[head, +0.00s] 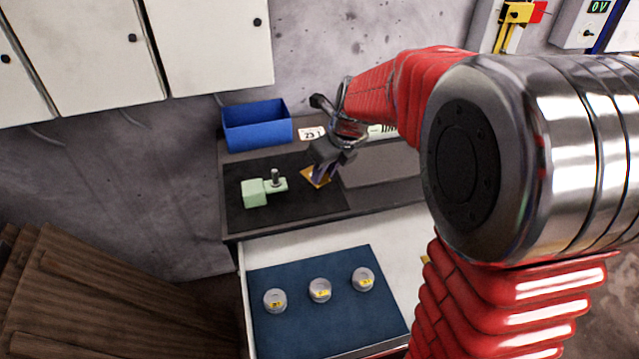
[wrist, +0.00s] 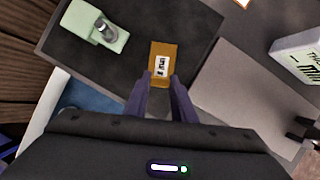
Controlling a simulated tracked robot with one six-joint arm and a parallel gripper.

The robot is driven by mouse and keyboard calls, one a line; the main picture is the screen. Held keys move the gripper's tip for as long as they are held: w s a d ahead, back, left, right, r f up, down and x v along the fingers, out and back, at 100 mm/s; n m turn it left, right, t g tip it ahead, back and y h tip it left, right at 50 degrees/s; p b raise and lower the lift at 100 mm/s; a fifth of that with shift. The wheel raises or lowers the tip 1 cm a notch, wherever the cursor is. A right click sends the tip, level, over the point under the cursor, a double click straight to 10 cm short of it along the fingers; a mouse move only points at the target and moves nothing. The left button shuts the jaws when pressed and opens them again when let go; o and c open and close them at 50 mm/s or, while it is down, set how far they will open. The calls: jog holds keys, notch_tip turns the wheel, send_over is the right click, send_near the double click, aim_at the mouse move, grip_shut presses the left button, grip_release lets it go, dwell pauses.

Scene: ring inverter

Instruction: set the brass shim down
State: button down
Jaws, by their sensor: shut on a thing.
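The brass shim (wrist: 163,49) is a small flat orange-gold plate with a white printed label. My gripper (wrist: 161,82) is shut on its near edge in the wrist view. In the head view the shim (head: 315,177) shows below my gripper (head: 323,172), over the right part of the black mat (head: 300,202). I cannot tell whether the shim touches the mat or hangs just above it.
A pale green block fixture with a metal post (head: 264,189) stands on the mat, left of the shim. A blue bin (head: 257,125) is behind. An open drawer (head: 400,230) in front holds three round metal pieces on a blue liner (head: 330,320).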

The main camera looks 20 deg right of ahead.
aim_at(324, 183)
jog(key=shift+f, duration=1.8)
jog(key=shift+f, duration=0.15)
jog(key=c, duration=1.5)
grip_release()
jog(key=v, duration=1.2)
jog(key=shift+s, duration=0.1)
